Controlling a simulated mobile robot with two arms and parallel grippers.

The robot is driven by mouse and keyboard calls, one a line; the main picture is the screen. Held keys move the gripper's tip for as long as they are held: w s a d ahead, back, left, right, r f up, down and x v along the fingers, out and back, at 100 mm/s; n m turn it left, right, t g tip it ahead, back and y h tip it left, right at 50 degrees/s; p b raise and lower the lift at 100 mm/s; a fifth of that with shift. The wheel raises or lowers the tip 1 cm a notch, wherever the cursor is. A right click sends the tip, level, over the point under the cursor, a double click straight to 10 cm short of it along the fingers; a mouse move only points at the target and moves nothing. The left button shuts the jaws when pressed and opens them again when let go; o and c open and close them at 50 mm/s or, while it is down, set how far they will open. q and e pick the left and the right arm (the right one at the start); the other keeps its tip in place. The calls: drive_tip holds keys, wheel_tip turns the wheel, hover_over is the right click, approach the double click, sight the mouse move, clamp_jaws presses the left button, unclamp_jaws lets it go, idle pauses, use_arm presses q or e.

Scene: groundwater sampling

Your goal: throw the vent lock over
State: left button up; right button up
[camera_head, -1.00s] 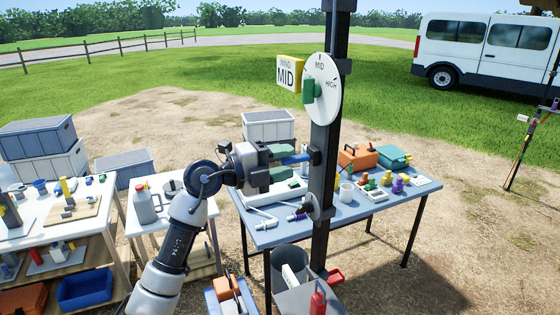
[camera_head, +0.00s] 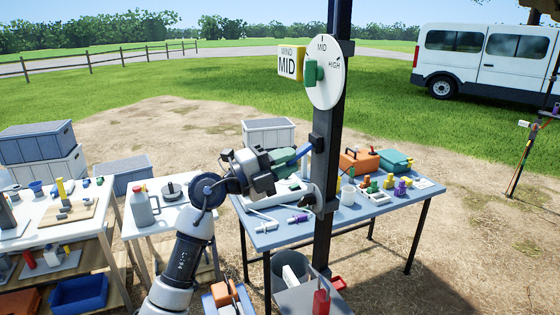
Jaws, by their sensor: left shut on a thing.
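The vent lock appears to be the blue lever (camera_head: 304,151) joined to a dark block (camera_head: 317,142) on the black post (camera_head: 328,200). The lever slants up to the right toward the post. My left gripper (camera_head: 289,160), with green finger pads, reaches in from the left and is shut on the lever. The pads hide the lever's left end. My right gripper is not in view.
A blue-grey table (camera_head: 390,213) with small items stands behind. A grey bin (camera_head: 288,265) stands below. A white side table (camera_head: 168,222) is at the left.

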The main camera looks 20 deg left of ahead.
use_arm(q)
drive_tip(key=shift+f, duration=0.15)
drive_tip(key=shift+d, duration=0.1)
drive_tip(key=shift+o, duration=0.5)
drive_tip(key=f+b, duration=0.1)
drive_tip(key=b, duration=0.1)
drive_tip(key=w+d+f+t+h+b, duration=0.1)
drive_tip(key=b, duration=0.2)
drive_tip(key=shift+f, duration=0.2)
drive_tip(key=shift+w+d+t+h+b, duration=0.1)
drive_tip(key=shift+w+t+h+b, duration=0.15)
drive_tip(key=shift+t+b, duration=0.2)
drive_tip(key=o, duration=0.5)
drive_tip(key=shift+o, duration=0.5)
drive_tip(key=shift+w+d, duration=0.15)
